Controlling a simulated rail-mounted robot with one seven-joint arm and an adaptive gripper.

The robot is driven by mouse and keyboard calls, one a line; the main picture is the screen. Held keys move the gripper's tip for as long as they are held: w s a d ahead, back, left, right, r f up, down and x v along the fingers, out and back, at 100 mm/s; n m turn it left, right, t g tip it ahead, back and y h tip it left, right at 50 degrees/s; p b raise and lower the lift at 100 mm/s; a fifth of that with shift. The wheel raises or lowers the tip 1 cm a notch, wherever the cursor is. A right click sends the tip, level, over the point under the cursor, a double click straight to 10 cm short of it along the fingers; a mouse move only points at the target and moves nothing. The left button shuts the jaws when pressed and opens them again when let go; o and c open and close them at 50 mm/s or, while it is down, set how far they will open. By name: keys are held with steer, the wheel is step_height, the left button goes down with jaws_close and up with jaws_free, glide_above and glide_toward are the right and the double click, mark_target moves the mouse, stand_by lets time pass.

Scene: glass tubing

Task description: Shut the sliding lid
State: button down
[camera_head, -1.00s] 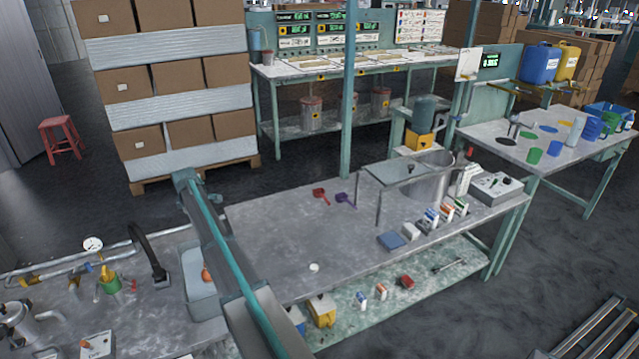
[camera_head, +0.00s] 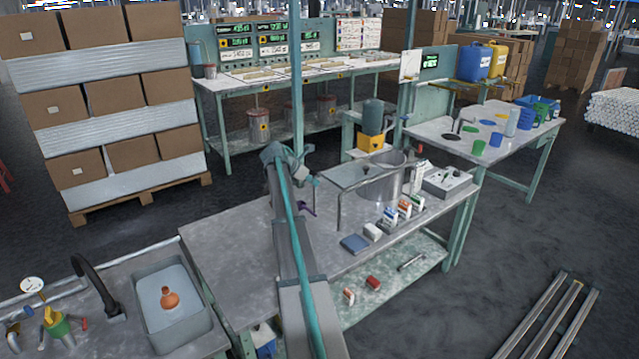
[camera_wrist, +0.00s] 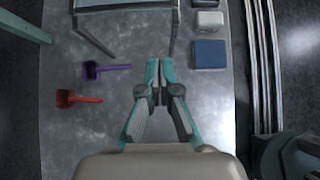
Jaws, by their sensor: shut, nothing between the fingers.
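The sliding lid (camera_head: 352,175) is a flat, pale glass-like plate on a thin-legged metal frame. It lies to the left of a round metal vessel (camera_head: 392,178) and seems to overlap its left side. The vessel's mouth looks largely uncovered; the exact overlap is unclear. In the wrist view, the frame (camera_wrist: 96,38) shows at the top, cut off by the picture edge. In the head view, my arm hides much of the bench.
On the bench (camera_wrist: 88,135), a purple scoop (camera_wrist: 105,69) and a red scoop (camera_wrist: 78,98) lie left of my gripper. A blue block (camera_wrist: 209,54) and a white block (camera_wrist: 209,22) lie right. A sink (camera_head: 170,305) is at the left. The bench below my gripper is clear.

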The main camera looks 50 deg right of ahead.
steer(key=d+r+p+x, duration=0.1)
steer(key=p+x, duration=0.1)
steer(key=x, duration=0.9)
steer(key=shift+s+d+r, duration=0.2)
steer(key=shift+d+r, duration=0.15)
steer(key=shift+d, duration=0.1)
steer(key=shift+d, duration=0.1)
